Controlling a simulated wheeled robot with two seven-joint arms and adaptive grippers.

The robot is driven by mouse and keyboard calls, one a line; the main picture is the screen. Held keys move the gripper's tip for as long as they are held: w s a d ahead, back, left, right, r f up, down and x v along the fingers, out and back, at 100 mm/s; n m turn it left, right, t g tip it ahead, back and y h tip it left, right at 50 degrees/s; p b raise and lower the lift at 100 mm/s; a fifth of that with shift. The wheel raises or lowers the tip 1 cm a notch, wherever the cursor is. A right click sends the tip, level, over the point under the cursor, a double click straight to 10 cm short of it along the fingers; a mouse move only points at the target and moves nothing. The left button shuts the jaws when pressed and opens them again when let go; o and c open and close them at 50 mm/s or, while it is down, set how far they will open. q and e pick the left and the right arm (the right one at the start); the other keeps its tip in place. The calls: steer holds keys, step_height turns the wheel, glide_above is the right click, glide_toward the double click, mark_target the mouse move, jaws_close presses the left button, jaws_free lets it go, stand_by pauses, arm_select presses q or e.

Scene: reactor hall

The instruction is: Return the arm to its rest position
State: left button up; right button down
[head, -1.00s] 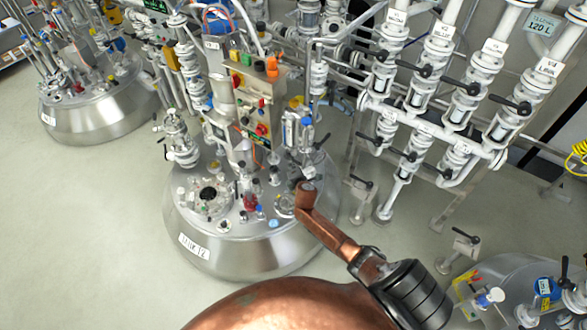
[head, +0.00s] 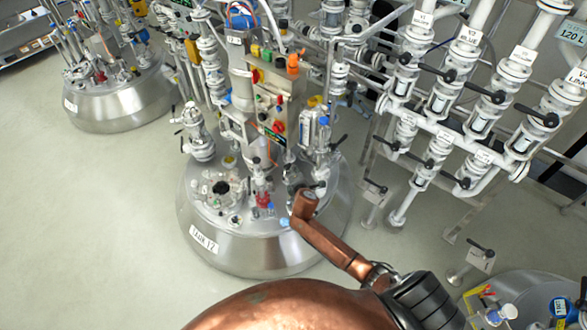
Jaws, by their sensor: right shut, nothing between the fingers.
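My right gripper (head: 305,203) shows as copper-coloured fingers reaching up and left from a black ridged wrist at the lower right. It is shut and empty. In the picture its tip overlaps the right front of the lid of a steel reactor vessel (head: 245,250). I cannot tell the height between them, but I see no hold on anything. My copper-coloured body fills the bottom middle and hides the floor there. My left gripper is not in view.
A control panel (head: 272,98) with coloured buttons stands behind the vessel lid. White valve pipework (head: 440,110) with black handles fills the upper right. Another steel vessel (head: 120,105) stands at upper left, and one more (head: 530,290) at lower right. The grey floor (head: 80,220) at left is clear.

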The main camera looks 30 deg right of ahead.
steer(key=s+f+m+g+y+b, duration=0.1)
steer(key=s+f+m+g+b, duration=0.15)
steer(key=s+f, duration=0.85)
steer(key=s+d+f+m+g+b, duration=0.1)
steer(key=s+f+m+g+b, duration=0.3)
steer(key=f, duration=1.3)
steer(key=s+f+m+y+b, duration=0.1)
steer(key=s+f+b, duration=0.1)
steer(key=s+f, duration=1)
arm_select(q)
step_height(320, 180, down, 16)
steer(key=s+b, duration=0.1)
steer(key=b, duration=0.6)
arm_select(e)
steer(key=s+a+f+m+g, duration=0.1)
steer(key=s+f+m, duration=0.2)
steer(key=s+f, duration=0.5)
steer(key=s+a+f+m+g+y, duration=0.1)
steer(key=s+a+f+m+g, duration=0.1)
steer(key=s+f, duration=0.7)
steer(key=s+a+f+m+g+y, duration=0.1)
steer(key=s+f+m, duration=0.3)
steer(key=s, duration=1.6)
step_height(320, 180, down, 5)
steer(key=shift+a+r+g, duration=0.15)
steer(key=shift+a+g, duration=0.2)
steer(key=shift+a, duration=0.05)
